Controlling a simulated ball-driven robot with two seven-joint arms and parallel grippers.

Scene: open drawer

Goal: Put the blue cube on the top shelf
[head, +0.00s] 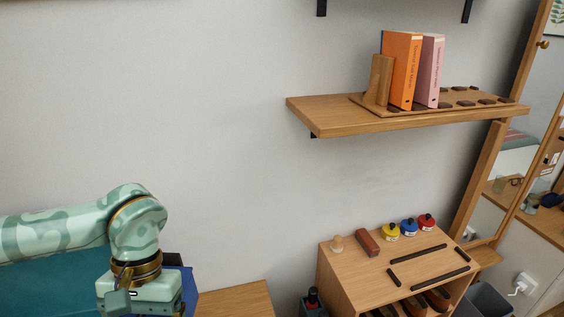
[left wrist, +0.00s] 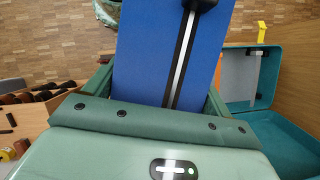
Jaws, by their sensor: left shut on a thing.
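My left gripper (head: 140,297) is low at the left in the head view, pointing down. In the left wrist view its fingers (left wrist: 160,85) are shut on a blue block-like thing (left wrist: 145,50) with a black and silver strip. Its blue side also shows behind the gripper in the head view (head: 188,283). I cannot tell its full shape, as the gripper hides part of it. A wooden wall shelf (head: 335,117) is at the upper right. Black brackets (head: 321,8) show above it at the top edge; any board on them is out of view. My right gripper is not in view.
On the shelf stand a wooden bookend (head: 378,80), an orange book (head: 402,70) and a pink book (head: 430,70); its left end is bare. A wooden cabinet (head: 345,262) with small jars stands below. A teal open case (left wrist: 285,140) lies beside the gripper.

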